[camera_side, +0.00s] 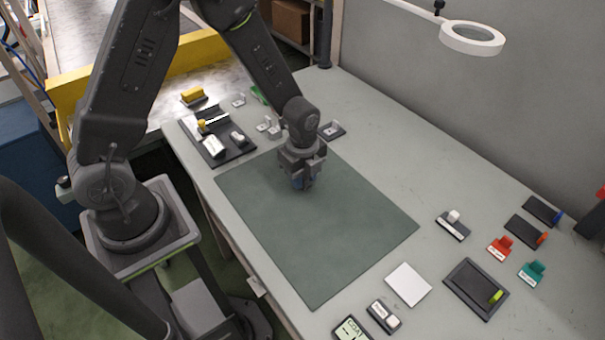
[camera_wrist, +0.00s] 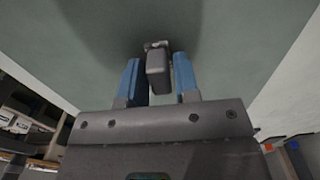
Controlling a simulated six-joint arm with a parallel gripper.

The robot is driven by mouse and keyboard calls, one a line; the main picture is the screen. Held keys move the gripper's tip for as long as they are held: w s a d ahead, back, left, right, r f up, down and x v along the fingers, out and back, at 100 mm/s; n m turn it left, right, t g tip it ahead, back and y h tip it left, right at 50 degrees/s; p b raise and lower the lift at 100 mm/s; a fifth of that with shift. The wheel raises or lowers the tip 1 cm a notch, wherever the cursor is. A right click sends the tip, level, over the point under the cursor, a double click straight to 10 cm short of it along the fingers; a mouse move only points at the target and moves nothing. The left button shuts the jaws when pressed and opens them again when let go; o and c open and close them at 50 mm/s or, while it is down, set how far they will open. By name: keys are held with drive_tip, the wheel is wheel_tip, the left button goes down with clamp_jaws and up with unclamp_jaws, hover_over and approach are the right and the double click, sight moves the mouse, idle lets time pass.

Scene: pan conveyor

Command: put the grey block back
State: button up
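My gripper (camera_wrist: 159,62) is low over the green mat, with its two blue fingers pointing down at the mat's far left part. It also shows in the side view (camera_side: 301,184). In the wrist view a dark grey block (camera_wrist: 158,62) lies between the fingers, with a small lighter piece at its far end. A narrow gap shows between the block and the left finger; the right finger is very close to it. The fingers look open around the block. In the side view the gripper hides the block. I cannot tell whether the block touches the mat.
The green mat (camera_side: 330,235) is otherwise clear. A black tray (camera_side: 232,152) with white and yellow pieces stands at left. Small labelled pieces sit behind my gripper. At right are a white card (camera_side: 408,284), a black tray (camera_side: 462,290) and red (camera_side: 500,246) and green (camera_side: 532,273) stamp-like pieces. A ring lamp (camera_side: 472,38) hangs above.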

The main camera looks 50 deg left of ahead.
drive_tip(key=shift+o, duration=1.2)
drive_tip(key=shift+r, duration=0.15)
wheel_tip(320, 180, up, 12)
drive_tip(key=s+r+n+t, duration=0.5)
drive_tip(key=s+r+n, duration=0.9)
drive_tip(key=n, duration=0.4)
drive_tip(key=shift+s+r+t, duration=0.3)
drive_tip(key=shift+s, duration=0.3)
